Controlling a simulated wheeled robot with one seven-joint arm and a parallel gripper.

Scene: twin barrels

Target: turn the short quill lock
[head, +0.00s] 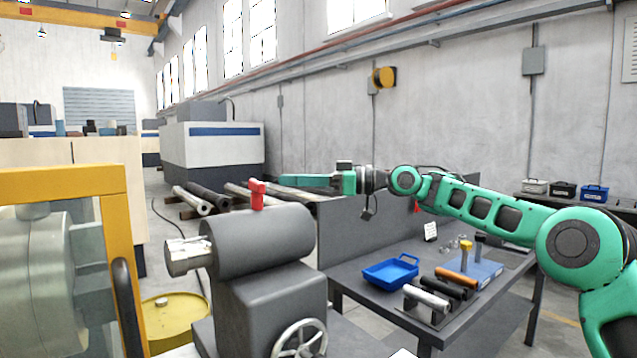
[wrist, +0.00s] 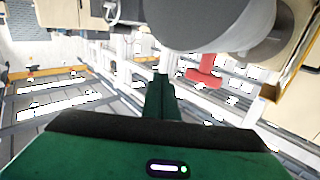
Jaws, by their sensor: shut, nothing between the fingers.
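The short quill lock (head: 256,194) is a small red lever standing upright on top of the grey tailstock barrel (head: 262,241). In the wrist view the red lock (wrist: 206,70) shows to the right of my fingers, against the grey barrel (wrist: 205,22). My green gripper (head: 284,180) points left in the head view, with its tips just right of the lock and slightly higher in the picture. In the wrist view my gripper (wrist: 161,80) has its fingers together, with nothing held. I see no contact with the lock.
A handwheel (head: 300,341) is on the tailstock's front. A yellow guard frame (head: 118,235) stands at left, with a yellow drum (head: 176,318) behind. A workbench (head: 350,277) at right holds a blue tray (head: 391,272) and several cylinders. Metal bars lie behind the tailstock.

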